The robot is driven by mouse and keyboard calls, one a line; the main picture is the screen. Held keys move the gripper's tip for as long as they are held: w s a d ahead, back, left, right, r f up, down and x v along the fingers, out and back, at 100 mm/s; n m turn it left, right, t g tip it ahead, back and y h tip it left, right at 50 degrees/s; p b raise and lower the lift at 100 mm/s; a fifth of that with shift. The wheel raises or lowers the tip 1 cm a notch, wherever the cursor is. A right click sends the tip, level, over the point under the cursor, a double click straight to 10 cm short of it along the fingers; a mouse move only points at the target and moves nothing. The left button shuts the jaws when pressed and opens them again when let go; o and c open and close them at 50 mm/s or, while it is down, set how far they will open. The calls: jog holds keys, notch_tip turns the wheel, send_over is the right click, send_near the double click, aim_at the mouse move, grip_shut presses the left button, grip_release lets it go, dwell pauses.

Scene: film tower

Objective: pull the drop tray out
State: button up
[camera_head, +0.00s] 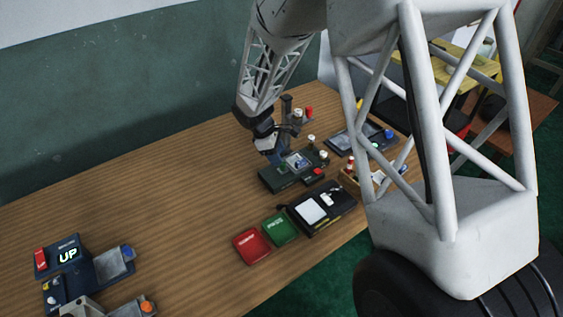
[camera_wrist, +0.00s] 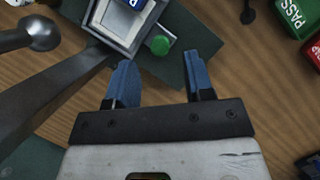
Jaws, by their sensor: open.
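A grey-framed tray (camera_wrist: 150,42) with a green knob (camera_wrist: 159,45) lies just beyond my fingertips in the wrist view. A blue piece marked with a white letter (camera_wrist: 133,3) sits in it, cut off by the picture edge. In the head view, a framed bay (camera_head: 311,157) shows on the dark green machine (camera_head: 283,181). I see no label that says which part is the drop tray. My gripper (camera_wrist: 156,75) is open, its blue fingers apart with nothing between them. In the head view it is low at the machine's left, and its tips are partly hidden.
A dark lever with a ball end (camera_wrist: 40,34) stands close left of my fingers. Green (camera_head: 279,229) and red (camera_head: 252,245) trays and a black case (camera_head: 338,219) lie nearer the front edge. The middle-left tabletop is clear.

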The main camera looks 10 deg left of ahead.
jog(key=shift+x, duration=2)
jog(key=shift+c, duration=0.2)
grip_shut()
